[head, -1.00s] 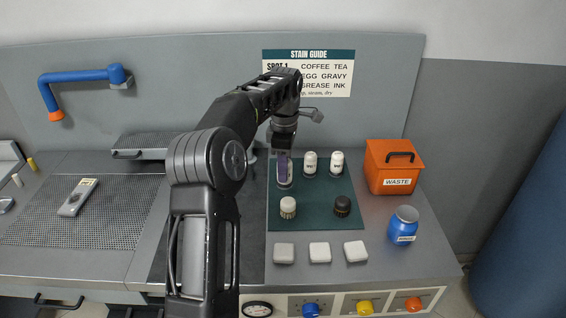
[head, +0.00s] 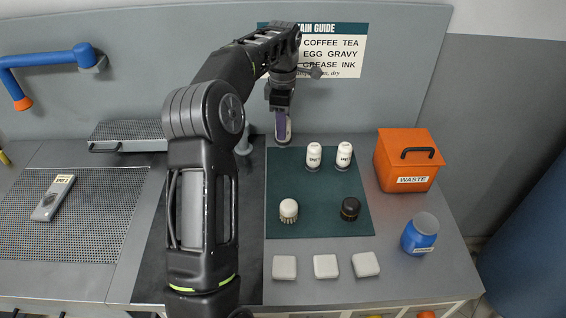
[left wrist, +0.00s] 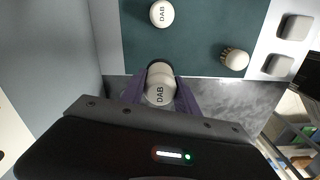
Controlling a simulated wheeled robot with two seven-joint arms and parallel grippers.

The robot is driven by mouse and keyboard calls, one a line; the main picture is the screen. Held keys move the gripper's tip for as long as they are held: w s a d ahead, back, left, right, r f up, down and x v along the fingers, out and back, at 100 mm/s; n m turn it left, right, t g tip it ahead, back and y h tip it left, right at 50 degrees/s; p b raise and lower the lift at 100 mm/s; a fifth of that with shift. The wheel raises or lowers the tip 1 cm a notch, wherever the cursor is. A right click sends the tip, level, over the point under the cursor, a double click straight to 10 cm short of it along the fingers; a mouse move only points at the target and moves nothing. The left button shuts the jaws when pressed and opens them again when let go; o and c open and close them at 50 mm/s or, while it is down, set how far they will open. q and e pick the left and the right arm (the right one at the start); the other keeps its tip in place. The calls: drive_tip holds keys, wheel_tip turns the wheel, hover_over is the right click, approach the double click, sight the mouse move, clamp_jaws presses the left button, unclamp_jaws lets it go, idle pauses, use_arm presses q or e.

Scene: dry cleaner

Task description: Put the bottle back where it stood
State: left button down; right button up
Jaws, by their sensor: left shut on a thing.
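My left gripper (head: 283,108) is shut on a white bottle (head: 283,132), gripping it between purple-grey fingers. In the left wrist view the held bottle (left wrist: 160,90) shows its round white top marked DAB, between the fingers. In the head view the bottle's lower end appears at the back left edge of the dark green mat (head: 310,225); its exact height over the surface is hard to tell. Two similar white bottles stand to its right on the mat, one nearer (head: 314,156) and one farther right (head: 344,156). My right gripper is not in view.
A white-topped brush (head: 289,210) and a black-topped one (head: 350,208) stand on the mat's front half. White pads (head: 325,266) lie in front. An orange waste bin (head: 408,165) and blue jar (head: 420,233) stand right. The mat's middle is clear.

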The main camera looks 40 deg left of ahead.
use_arm(q)
wheel_tip(320, 180, down, 3)
drive_tip(key=shift+f+b, duration=0.2)
drive_tip(key=shift+b, duration=1)
drive_tip(key=shift+f+p, duration=0.75)
drive_tip(key=shift+f, duration=0.55)
wheel_tip(320, 180, down, 3)
drive_tip(key=shift+f+p, duration=0.2)
drive_tip(key=shift+p, duration=0.3)
drive_tip(key=shift+f, duration=0.15)
